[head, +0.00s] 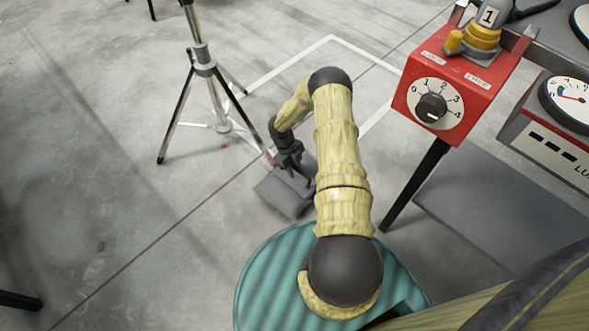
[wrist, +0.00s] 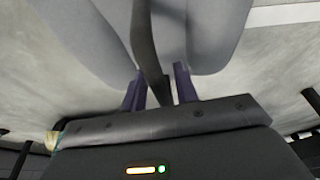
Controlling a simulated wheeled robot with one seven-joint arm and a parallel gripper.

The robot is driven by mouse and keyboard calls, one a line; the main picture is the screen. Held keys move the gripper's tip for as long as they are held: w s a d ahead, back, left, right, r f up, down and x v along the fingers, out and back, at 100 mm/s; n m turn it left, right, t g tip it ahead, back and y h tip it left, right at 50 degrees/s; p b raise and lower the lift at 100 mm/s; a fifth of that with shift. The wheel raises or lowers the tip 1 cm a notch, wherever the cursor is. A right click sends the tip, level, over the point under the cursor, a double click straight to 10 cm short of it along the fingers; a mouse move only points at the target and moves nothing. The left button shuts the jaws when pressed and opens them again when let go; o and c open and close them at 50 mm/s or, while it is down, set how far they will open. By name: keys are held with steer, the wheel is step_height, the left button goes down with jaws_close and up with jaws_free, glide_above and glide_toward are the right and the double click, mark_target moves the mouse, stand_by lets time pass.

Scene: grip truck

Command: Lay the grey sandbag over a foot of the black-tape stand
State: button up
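The grey sandbag (head: 283,191) is below my gripper (head: 301,176) in the head view, close to the nearest leg of a tripod stand (head: 205,70). In the wrist view its two pale grey lobes (wrist: 222,35) lie either side of a dark strap (wrist: 146,45). The purple fingers of my gripper (wrist: 160,88) are on both sides of this strap and look closed on it. The stand has dark and light leg parts; I cannot make out tape on it. Whether the bag touches the floor or the stand's foot, I cannot tell.
A red box with a dial (head: 433,100) stands on a dark leg at the right, beside a gauge unit (head: 560,125). A ribbed teal round surface (head: 262,285) is under my arm. White lines (head: 332,38) mark the floor. The left floor is mostly clear.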

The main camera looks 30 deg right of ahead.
steer(key=shift+o, duration=0.7)
steer(key=shift+s+f, duration=0.2)
steer(key=shift+f, duration=0.05)
steer(key=p+v, duration=0.7)
steer(key=v, duration=1)
steer(key=shift+r+p, duration=0.4)
steer(key=shift+w, duration=0.15)
